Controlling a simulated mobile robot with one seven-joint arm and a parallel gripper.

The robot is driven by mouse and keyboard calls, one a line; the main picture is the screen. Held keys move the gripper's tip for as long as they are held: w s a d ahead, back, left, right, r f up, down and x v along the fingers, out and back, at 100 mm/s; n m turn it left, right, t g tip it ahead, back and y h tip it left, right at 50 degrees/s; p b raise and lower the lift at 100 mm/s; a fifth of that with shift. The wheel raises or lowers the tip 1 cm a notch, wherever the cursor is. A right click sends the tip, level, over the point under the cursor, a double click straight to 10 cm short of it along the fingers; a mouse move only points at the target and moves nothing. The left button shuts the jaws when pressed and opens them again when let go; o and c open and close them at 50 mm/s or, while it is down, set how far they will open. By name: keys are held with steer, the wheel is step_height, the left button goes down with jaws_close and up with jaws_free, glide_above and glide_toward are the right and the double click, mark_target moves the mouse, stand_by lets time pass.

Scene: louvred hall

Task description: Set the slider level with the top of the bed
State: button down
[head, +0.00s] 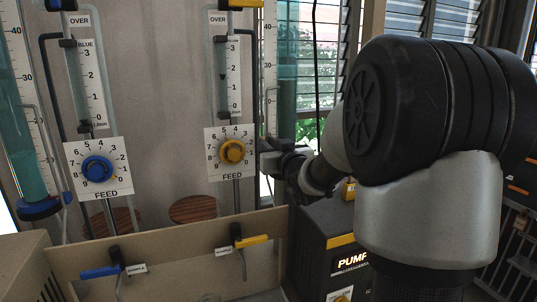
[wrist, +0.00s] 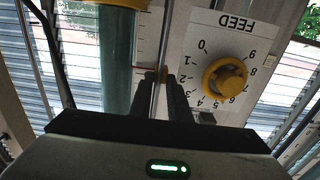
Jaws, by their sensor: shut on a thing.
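My gripper (wrist: 162,82) is shut on a small orange slider (wrist: 153,75) on a thin upright rod (wrist: 163,45). The wrist view is upside down. The slider is beside a pale scale strip (wrist: 146,35) and a teal-filled glass column (wrist: 118,65). The top edge of the bed in this column cannot be made out. In the head view my gripper (head: 268,160) is at the right column (head: 295,75), just right of the yellow feed dial; the slider is mostly hidden there, and my arm stands in front on the right.
A yellow feed knob (head: 232,151) and a blue one (head: 97,170) sit on white dial plates. The left column (head: 28,175) stands at the far left. A beige trough wall (head: 185,240) with blue and yellow taps runs below. A dark pump box (head: 330,250) stands under my arm.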

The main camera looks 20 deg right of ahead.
step_height(320, 180, up, 18)
steer(key=p, duration=0.9)
steer(key=shift+f+p, duration=0.25)
steer(key=shift+p, duration=0.15)
steer(key=c, duration=1.6)
jaws_free()
steer(key=shift+f, duration=0.1)
steer(key=shift+c, duration=0.2)
